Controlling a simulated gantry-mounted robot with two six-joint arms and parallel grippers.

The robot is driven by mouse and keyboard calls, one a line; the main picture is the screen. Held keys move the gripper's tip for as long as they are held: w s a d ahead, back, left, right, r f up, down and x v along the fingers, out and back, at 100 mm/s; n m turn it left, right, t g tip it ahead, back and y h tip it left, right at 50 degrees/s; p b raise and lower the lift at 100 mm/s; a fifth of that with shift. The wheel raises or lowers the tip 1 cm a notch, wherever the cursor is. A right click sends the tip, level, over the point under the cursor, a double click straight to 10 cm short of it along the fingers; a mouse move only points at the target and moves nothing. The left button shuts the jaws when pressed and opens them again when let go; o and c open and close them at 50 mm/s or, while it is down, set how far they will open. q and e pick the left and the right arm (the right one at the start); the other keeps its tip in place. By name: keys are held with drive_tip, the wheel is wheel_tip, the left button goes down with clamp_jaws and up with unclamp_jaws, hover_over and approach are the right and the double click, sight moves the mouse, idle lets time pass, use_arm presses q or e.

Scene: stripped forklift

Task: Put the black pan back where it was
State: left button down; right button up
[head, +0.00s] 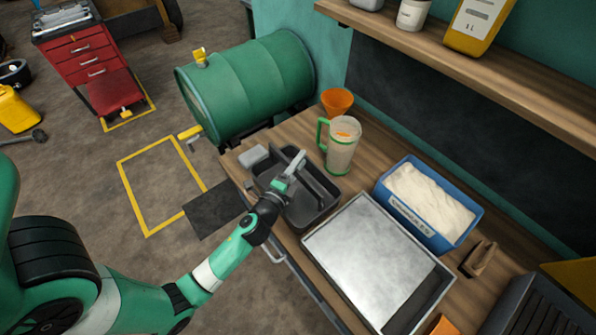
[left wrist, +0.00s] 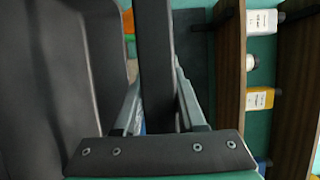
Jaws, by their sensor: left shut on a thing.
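The black pan (head: 322,187) is a dark, rectangular, open pan with a raised wall or divider, at the left end of the wooden bench in the head view. My left gripper (head: 291,168) reaches over it from the front and is shut on this wall. In the left wrist view, the two grey fingers of my left gripper (left wrist: 158,95) close around a dark upright strip of the pan (left wrist: 155,45). I cannot tell whether the pan's underside touches the bench. My right gripper is not in view.
A clear jug (head: 341,150) with a green handle and an orange funnel (head: 337,101) stand behind the pan. A grey block (head: 253,156) is at its left. A silver tray (head: 365,255) and a blue bin of white material (head: 393,206) are at its right. A green drum (head: 245,85) lies beyond.

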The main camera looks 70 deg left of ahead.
use_arm(q)
drive_tip(key=shift+w+a+f, duration=0.1)
drive_tip(key=shift+a+f, duration=0.2)
drive_tip(key=shift+f, duration=0.05)
drive_tip(key=f+b, duration=0.3)
drive_tip(key=f, duration=0.1)
drive_tip(key=shift+w+a+b, duration=0.1)
drive_tip(key=shift+a+b, duration=0.25)
drive_tip(key=shift+r, duration=0.15)
drive_tip(key=c, duration=0.9)
unclamp_jaws()
drive_tip(key=shift+f, duration=0.25)
drive_tip(key=shift+c, duration=0.2)
drive_tip(key=o, duration=0.5)
drive_tip(key=shift+c, duration=0.2)
